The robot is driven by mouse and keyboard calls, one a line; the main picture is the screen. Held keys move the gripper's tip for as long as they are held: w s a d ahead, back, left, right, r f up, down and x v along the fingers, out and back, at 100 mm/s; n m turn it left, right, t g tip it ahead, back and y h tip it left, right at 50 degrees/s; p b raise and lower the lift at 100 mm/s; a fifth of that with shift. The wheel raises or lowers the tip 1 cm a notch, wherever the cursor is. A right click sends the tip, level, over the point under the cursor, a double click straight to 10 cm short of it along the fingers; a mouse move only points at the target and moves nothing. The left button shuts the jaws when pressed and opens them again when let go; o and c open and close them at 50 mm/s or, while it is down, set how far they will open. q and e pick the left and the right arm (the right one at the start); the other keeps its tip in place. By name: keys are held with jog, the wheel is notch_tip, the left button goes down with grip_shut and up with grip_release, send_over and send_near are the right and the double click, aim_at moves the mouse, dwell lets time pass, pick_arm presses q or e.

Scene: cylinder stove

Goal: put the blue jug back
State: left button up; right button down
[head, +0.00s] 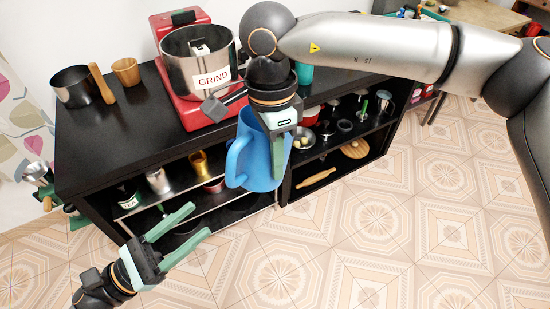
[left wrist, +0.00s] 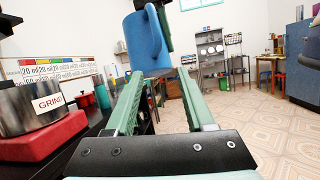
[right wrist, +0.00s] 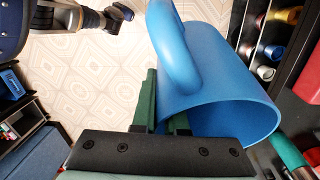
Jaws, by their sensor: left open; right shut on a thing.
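The blue jug (head: 257,155) hangs in the air in front of the black shelf unit, held by my right gripper (head: 279,150). Its handle points left in the head view. In the right wrist view the jug (right wrist: 215,85) fills the right side, with the fingers shut on its wall near the open rim. The left wrist view shows the jug (left wrist: 147,42) above and ahead of the left fingers. My left gripper (head: 200,222) is open and empty, low and left in the head view, apart from the jug.
The black shelf unit's top (head: 110,145) carries a red grinder base with a metal pot labelled GRIND (head: 200,65), a dark pot (head: 75,86) and a wooden cup (head: 126,72). Lower shelves hold cans, bowls and a rolling pin (head: 316,179). The tiled floor (head: 400,210) in front is clear.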

pick_arm(q)
notch_tip(320, 180, down, 17)
jog(key=s+d+m+g+y, duration=0.2)
jog(key=d+m+g+y, duration=0.1)
jog(key=m+y, duration=0.5)
jog(key=a+f+m+y, duration=0.3)
jog(key=f+m+y, duration=0.1)
jog(key=m, duration=0.4)
jog(key=s+a+f+m+y, duration=0.1)
jog(key=a+f+m+y, duration=0.2)
jog(key=f+m, duration=0.3)
jog(key=m+y, duration=0.1)
jog(key=m, duration=0.2)
jog(key=shift+s+f+t, duration=0.15)
jog(key=shift+s+t, duration=0.15)
jog(key=shift+t, duration=0.1)
jog(key=shift+a, duration=0.15)
